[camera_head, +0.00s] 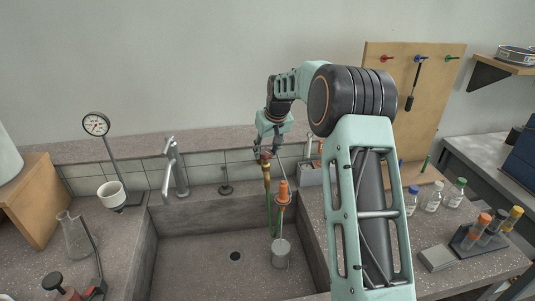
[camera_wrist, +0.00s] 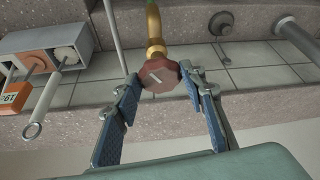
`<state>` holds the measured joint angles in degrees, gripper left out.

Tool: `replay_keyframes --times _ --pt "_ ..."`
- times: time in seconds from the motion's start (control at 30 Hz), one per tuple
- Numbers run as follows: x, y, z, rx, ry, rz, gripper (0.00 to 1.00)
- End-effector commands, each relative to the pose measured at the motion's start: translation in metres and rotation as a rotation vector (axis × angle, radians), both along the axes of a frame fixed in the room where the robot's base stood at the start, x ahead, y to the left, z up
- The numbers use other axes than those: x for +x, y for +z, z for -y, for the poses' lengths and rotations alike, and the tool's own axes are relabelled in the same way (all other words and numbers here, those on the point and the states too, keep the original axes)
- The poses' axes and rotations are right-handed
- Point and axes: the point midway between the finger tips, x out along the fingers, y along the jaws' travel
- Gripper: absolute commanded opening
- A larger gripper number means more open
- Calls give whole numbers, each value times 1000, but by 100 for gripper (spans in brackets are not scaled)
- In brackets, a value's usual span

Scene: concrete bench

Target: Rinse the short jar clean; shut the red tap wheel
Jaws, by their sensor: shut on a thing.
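The red tap wheel (camera_wrist: 158,77) is an octagonal dark red knob on a brass tap (camera_wrist: 155,50) in the wrist view. My gripper (camera_wrist: 160,75) has its blue-padded fingers closed on the wheel's two sides. In the head view my gripper (camera_head: 265,152) is above the back right of the sink, at the top of the brass tap (camera_head: 266,172). The short jar (camera_head: 281,255), grey and cylindrical, is in the right part of the sink, below an orange stepped fitting (camera_head: 283,190). I cannot tell whether water runs or whether the jar is clean.
A green hose (camera_head: 271,217) hangs by the jar. The sink (camera_head: 190,265) is otherwise clear around its drain (camera_head: 235,257). A silver faucet (camera_head: 174,170) stands behind it. Capped bottles (camera_head: 432,201) and a tube rack (camera_head: 482,238) stand on the right; a flask (camera_head: 76,236) is on the left.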

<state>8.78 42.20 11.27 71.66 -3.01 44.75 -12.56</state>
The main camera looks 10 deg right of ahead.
Motion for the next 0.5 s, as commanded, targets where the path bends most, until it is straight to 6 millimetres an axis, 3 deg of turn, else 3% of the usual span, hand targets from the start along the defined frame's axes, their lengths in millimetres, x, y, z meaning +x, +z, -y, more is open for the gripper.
replay_keyframes --times 0.5 --pt "0 1 -6 -3 -437 0 14"
